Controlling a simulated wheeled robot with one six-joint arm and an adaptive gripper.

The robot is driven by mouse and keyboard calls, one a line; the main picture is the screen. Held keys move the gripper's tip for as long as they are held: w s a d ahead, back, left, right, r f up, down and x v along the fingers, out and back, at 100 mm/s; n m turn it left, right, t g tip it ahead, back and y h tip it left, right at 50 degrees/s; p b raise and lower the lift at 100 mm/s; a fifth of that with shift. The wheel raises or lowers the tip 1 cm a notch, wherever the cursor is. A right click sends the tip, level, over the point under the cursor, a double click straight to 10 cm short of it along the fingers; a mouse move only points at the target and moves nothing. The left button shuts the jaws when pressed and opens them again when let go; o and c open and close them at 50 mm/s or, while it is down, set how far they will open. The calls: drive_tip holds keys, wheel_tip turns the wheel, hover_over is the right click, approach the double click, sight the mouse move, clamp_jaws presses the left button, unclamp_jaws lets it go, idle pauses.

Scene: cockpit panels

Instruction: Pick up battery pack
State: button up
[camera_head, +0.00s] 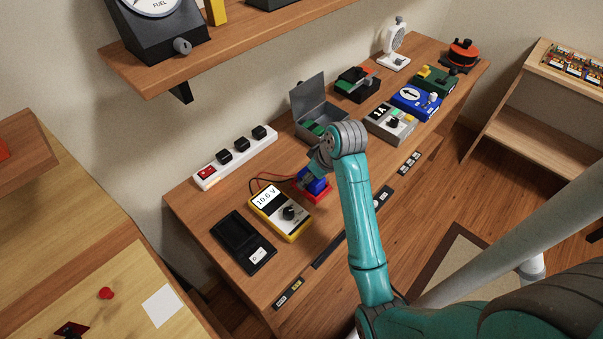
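A blue block (317,187), which looks like the battery pack, sits in or on a red base (322,199) on the wooden bench. My gripper (310,180) is low over the blue block and partly covers it. Its fingers are small and partly hidden by the wrist, so I cannot tell whether they are open, or touching the block. A yellow multimeter (272,204) stands just left of the block and reads about 10.6 V. Red and dark leads run from it toward the red base.
A grey box (309,97) with a raised lid stands behind my wrist. A white power strip (210,179) lies along the wall. A black tray-like device (231,230) is at the front left. Several control boxes fill the right side. A shelf (245,36) overhangs the back.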

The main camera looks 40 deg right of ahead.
drive_tip(key=shift+w+f, duration=0.1)
drive_tip(key=shift+f, duration=0.25)
clamp_jaws()
drive_tip(key=shift+r, duration=0.2)
